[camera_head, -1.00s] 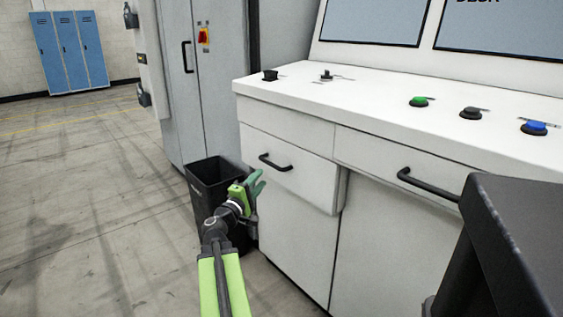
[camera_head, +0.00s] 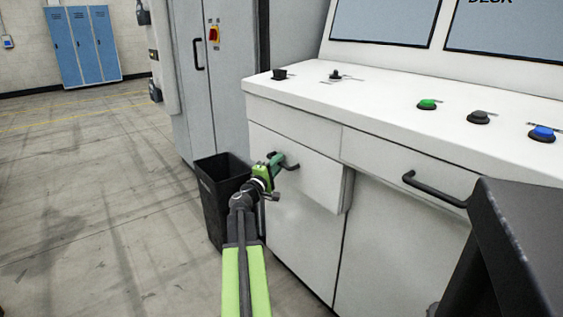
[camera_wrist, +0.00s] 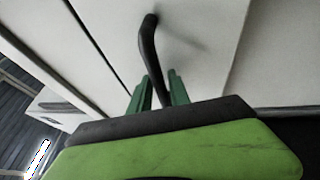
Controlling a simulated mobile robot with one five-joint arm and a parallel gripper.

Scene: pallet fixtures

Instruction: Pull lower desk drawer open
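The lower white drawer (camera_head: 310,185) is on the left of the desk (camera_head: 262,92), under an upper white panel. Its front stands out from the cabinet face, with a side edge showing at right. A black bar handle (camera_head: 293,165) is on this front. My gripper (camera_head: 277,161) is at the handle's left end. In the wrist view the handle (camera_wrist: 149,45) runs between the two green fingers of my gripper (camera_wrist: 160,80), one on each side. The fingers are close to the bar, but I cannot tell whether they press on it.
A black bin (camera_head: 213,195) stands on the floor left of the desk, close to my arm. A grey cabinet (camera_head: 190,110) is behind it. Another drawer with a black handle (camera_head: 435,189) is at right. The floor at left is clear.

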